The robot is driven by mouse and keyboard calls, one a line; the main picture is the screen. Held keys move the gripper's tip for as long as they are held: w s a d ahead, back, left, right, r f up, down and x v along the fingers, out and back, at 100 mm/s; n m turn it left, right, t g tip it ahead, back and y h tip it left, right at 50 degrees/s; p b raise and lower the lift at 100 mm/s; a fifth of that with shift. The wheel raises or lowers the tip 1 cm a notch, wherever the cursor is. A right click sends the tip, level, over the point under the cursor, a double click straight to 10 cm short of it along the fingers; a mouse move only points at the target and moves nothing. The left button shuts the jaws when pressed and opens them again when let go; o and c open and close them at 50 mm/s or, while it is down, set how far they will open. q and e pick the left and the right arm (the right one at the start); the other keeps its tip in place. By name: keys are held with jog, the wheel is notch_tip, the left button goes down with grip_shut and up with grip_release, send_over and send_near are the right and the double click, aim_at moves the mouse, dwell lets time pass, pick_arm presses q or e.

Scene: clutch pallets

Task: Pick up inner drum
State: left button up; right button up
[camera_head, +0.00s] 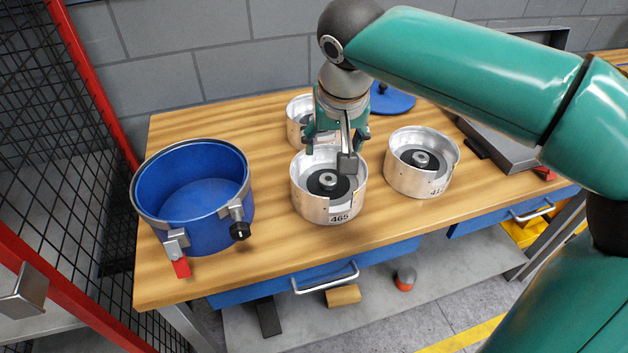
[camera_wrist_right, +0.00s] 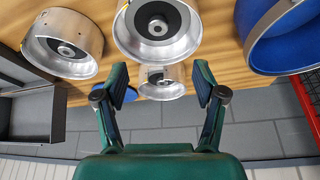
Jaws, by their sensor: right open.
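Three silver inner drums with black hubs stand on the wooden table. The front middle drum (camera_head: 320,207), marked 465, has a cut-out in its wall; it shows at the top middle of the wrist view (camera_wrist_right: 155,48). Another drum (camera_head: 417,185) stands to its right, and a third (camera_head: 296,122) stands behind, partly hidden by my gripper. My right gripper (camera_head: 336,138) is open and empty, above the rear part of the front middle drum. In the wrist view its two fingers (camera_wrist_right: 163,84) are spread wide, with the rear drum (camera_wrist_right: 161,90) seen between them. My left gripper is not in view.
A large open blue tub (camera_head: 193,240) with clamps stands at the table's left. A blue lid (camera_head: 390,100) lies at the back. A grey tray (camera_head: 500,146) is at the right. A red-framed mesh fence (camera_head: 80,80) borders the left side. Bare tabletop (camera_head: 270,240) lies between tub and drums.

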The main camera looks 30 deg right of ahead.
send_over(328, 178)
jog(key=s+a, duration=0.2)
jog(key=s, duration=0.1)
jog(key=f, duration=1)
jog(key=shift+w+d+b, duration=0.15)
jog(key=shift+w+b, duration=0.1)
jog(key=shift+b, duration=0.15)
jog(key=shift+d+x, duration=0.2)
jog(key=shift+x, duration=2.4)
jog(key=shift+c, duration=0.2)
grip_shut()
jog(key=shift+w+r, duration=0.1)
jog(key=shift+r, duration=0.1)
